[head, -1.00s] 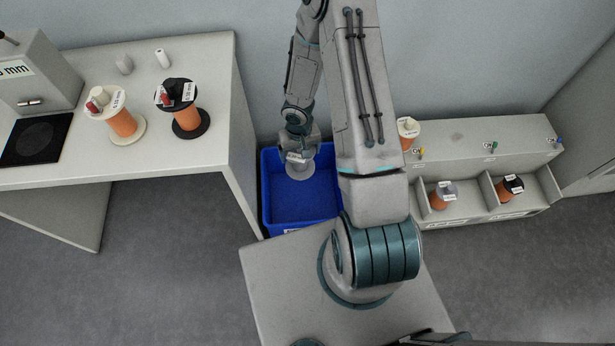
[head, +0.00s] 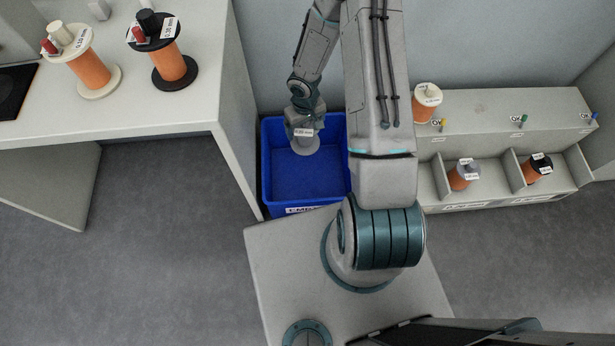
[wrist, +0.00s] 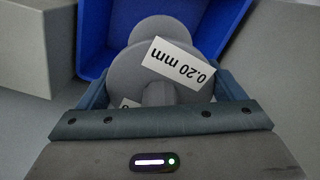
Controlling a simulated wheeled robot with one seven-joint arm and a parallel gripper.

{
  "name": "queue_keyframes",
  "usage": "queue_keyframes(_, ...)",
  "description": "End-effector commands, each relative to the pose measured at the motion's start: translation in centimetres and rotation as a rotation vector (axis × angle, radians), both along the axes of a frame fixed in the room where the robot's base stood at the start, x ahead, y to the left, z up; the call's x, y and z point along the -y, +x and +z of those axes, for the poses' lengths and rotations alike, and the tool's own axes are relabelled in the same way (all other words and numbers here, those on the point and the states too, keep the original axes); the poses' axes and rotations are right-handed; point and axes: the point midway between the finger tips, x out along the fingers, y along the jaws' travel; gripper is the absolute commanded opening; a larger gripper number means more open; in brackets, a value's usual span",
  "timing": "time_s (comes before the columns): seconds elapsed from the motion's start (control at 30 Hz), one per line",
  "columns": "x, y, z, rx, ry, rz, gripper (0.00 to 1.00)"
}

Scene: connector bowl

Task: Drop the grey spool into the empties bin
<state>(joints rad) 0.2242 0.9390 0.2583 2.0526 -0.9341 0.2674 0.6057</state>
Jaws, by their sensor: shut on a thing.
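The grey spool (head: 305,148) hangs from my gripper (head: 303,124) over the blue empties bin (head: 285,190) in the head view. In the wrist view my gripper (wrist: 160,105) is shut on the grey spool (wrist: 128,72), whose white label reads 0.20 mm. The spool looks bare, with no orange wire showing. The blue bin (wrist: 92,35) lies beyond and below the spool in the wrist view. The bin's visible floor is empty. How far the spool is above the floor is hard to tell.
A table (head: 205,110) with a white spool (head: 90,72) and a black spool (head: 168,62) of orange wire stands left of the bin. A shelf unit (head: 490,140) with several spools is at the right. My arm passes over the bin's right side.

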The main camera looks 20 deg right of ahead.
Motion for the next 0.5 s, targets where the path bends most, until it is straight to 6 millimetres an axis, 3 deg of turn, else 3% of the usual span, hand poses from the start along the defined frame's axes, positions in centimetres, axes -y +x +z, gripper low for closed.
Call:
queue_keyframes(0.03, -0.1, 0.2, -1.9, 0.002, 0.001, 0.013, 0.60)
queue_keyframes(0.5, -0.1, 1.8, -9.7, -0.002, 0.003, 0.152, 0.60)
